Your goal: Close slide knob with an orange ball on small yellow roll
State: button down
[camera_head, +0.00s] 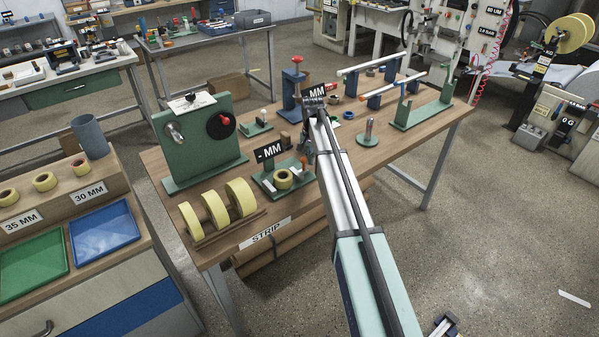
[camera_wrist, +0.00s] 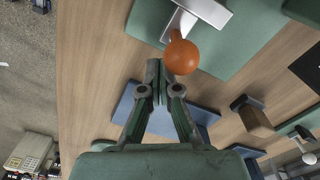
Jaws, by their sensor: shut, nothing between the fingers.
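In the wrist view an orange ball (camera_wrist: 181,57) sits on the end of a grey metal slide (camera_wrist: 204,12) over a green plate (camera_wrist: 231,42). My gripper (camera_wrist: 157,72) is shut and empty, its tips just left of and below the ball in that view. I cannot tell whether they touch it. The roll is not seen in the wrist view.
A green stand with a black disc (camera_head: 220,126) is at the table's left. Large yellow rolls (camera_head: 241,197) stand at its front left. A red-topped blue press (camera_head: 294,85) is behind my gripper. A metal post (camera_head: 368,131) and a green rod stand (camera_head: 423,110) are to the right.

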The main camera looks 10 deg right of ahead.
aim_at(303, 158)
jog(key=shift+s+a, duration=0.15)
jog(key=shift+s+a, duration=0.4)
jog(key=shift+a, duration=0.35)
jog(key=shift+s+a, duration=0.4)
jog(key=shift+a, duration=0.3)
dwell(0.4)
jog(key=shift+r, duration=0.1)
jog(key=shift+w+d+r+p, duration=0.1)
jog(key=shift+d+r+p, duration=0.1)
jog(key=shift+r+p, duration=0.7)
jog(key=shift+w+d+r, duration=0.2)
jog(key=shift+d+r, duration=0.05)
jog(key=shift+r, duration=0.35)
notch_tip(303, 158, up, 12)
jog(key=shift+f, duration=0.2)
